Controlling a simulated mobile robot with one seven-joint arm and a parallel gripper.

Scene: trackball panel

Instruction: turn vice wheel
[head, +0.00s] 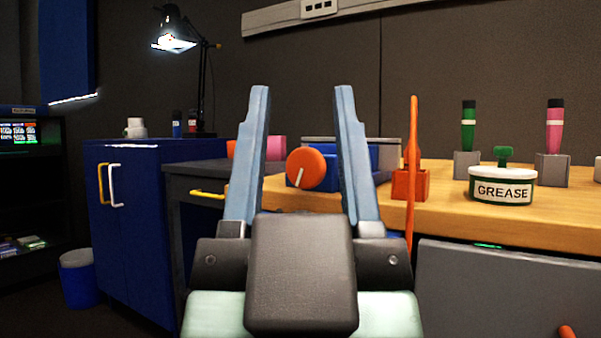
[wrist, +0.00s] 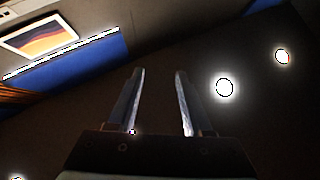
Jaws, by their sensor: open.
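The orange round wheel (head: 312,169) with a white line on its face is on the front of a blue vice (head: 358,160) on the wooden workbench. In the head view my gripper (head: 304,92) is open and empty. Its two blue-grey fingers point up, and the wheel shows between them, farther away. The fingers stand apart from the wheel as far as I can tell. The left finger hides part of the bench behind it. In the wrist view my gripper (wrist: 158,72) is open with nothing between the fingers, and the wheel is not in that view.
On the workbench (head: 450,208), an orange holder (head: 410,183) with a tall orange tool stands right of the vice. A grease tin (head: 503,186) and green and pink-handled tools stand farther right. A blue cabinet (head: 135,240) and black lamp (head: 203,85) are left. A bin (head: 78,278) is on the floor.

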